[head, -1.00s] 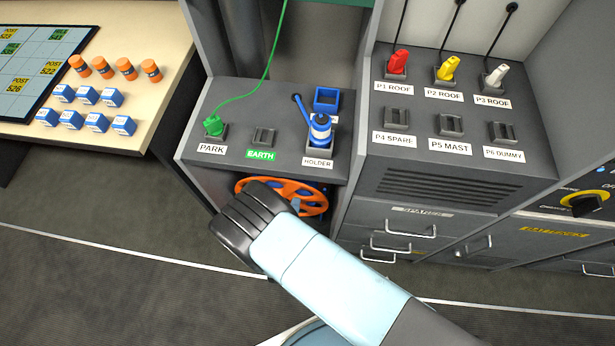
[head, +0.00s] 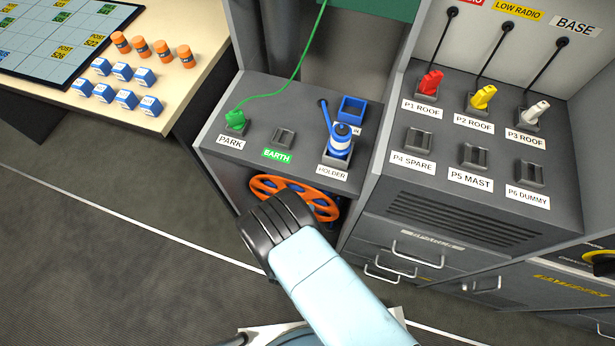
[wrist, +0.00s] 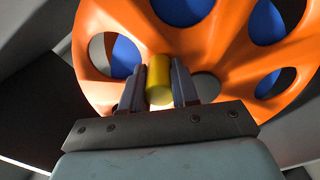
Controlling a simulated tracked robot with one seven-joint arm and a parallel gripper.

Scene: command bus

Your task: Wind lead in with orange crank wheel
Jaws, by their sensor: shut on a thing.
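The orange crank wheel (head: 268,184) sits under the grey console at the left, partly hidden behind my gripper in the head view. In the wrist view the wheel (wrist: 205,45) fills the upper part, with round holes showing blue behind it. My gripper (wrist: 158,88) is shut on the wheel's yellow crank handle (wrist: 158,75), one finger on each side. The green lead (head: 300,72) runs upward from its green plug (head: 236,119), which stands in the PARK socket on the console.
A blue-and-white tool (head: 340,138) stands at HOLDER beside a blue square bin (head: 352,108). Red, yellow and white plugs stand in the roof sockets at right. Drawer handles (head: 418,254) stick out below. A table with blue blocks and orange cylinders is at left.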

